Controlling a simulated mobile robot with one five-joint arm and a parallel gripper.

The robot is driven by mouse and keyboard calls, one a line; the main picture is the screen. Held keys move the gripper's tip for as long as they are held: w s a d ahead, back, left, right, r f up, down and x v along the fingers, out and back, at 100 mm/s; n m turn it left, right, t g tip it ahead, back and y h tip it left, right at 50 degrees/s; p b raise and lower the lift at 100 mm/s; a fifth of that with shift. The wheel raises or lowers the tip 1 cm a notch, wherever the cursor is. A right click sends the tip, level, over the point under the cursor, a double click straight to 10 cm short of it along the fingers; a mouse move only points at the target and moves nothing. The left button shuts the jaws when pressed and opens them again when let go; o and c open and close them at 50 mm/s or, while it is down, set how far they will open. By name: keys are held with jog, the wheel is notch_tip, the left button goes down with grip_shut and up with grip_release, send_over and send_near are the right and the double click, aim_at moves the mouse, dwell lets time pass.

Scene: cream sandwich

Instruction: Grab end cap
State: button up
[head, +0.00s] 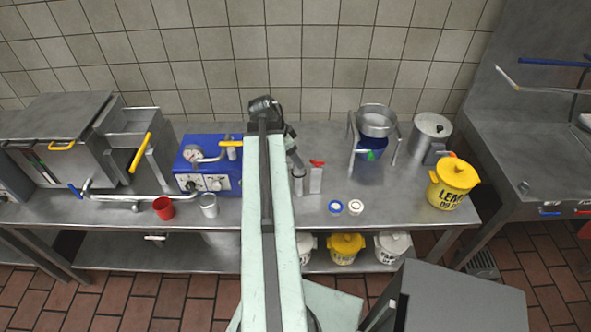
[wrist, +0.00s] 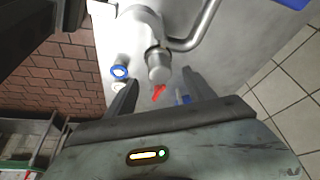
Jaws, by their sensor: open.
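My gripper (wrist: 158,78) is open in the wrist view, with its two dark fingers apart. Between and beyond the fingertips is a thick metal tube with a rounded, collared metal end (wrist: 158,66); I see nothing held. A small red piece (wrist: 158,93) lies just below that end in the picture, between the fingers. To the left of the fingers are a blue-rimmed round cap (wrist: 120,72) and a partly hidden white one (wrist: 119,86). In the head view the blue-rimmed cap (head: 335,207) and white cap (head: 356,207) lie near the table's front edge. Which part is the end cap is unclear.
A strainer stand (head: 376,122) and yellow bucket (head: 453,184) stand to the right on the steel table. A blue machine (head: 207,166), red cup (head: 163,208) and grey cup (head: 208,206) are to the left. A curved metal pipe (wrist: 202,24) rises beyond the tube.

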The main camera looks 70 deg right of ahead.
jog(key=shift+f, duration=0.15)
jog(key=b+x, duration=0.4)
jog(key=x, duration=0.1)
jog(key=shift+s+d+f+b, duration=0.1)
jog(key=shift+f+b, duration=0.05)
jog(key=shift+b, duration=0.2)
jog(key=shift+r, duration=0.2)
grip_shut()
